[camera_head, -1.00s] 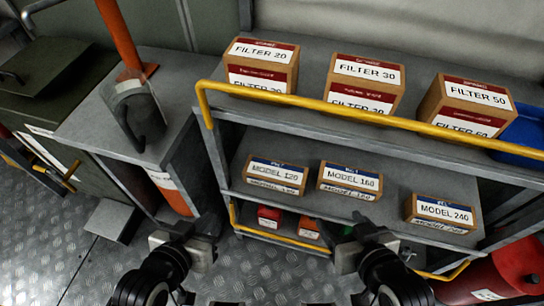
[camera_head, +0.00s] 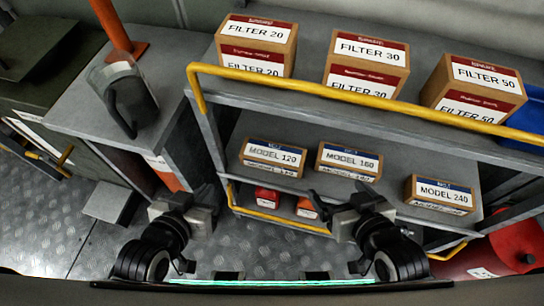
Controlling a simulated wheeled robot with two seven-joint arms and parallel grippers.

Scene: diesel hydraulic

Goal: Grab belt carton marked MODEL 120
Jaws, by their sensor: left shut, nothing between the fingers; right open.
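The belt carton marked MODEL 120 (camera_head: 273,158) is a small brown box with a blue-and-white label. It stands at the left end of the middle shelf (camera_head: 397,186), left of the MODEL 160 carton (camera_head: 348,161). The MODEL 240 carton (camera_head: 441,194) is further right. My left gripper (camera_head: 207,200) is shut and empty, in front of and left of the shelf unit, apart from the carton. My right gripper (camera_head: 330,203) is open and empty, in front of the shelf below the MODEL 160 carton. Its fingertips are partly hard to make out.
Cartons FILTER 20 (camera_head: 257,47), FILTER 30 (camera_head: 366,63) and FILTER 50 (camera_head: 474,90) stand on the top shelf behind a yellow rail (camera_head: 350,101). Red and orange items (camera_head: 267,197) sit on the bottom shelf. A grey bench (camera_head: 80,110) is left, a red cylinder (camera_head: 492,252) right.

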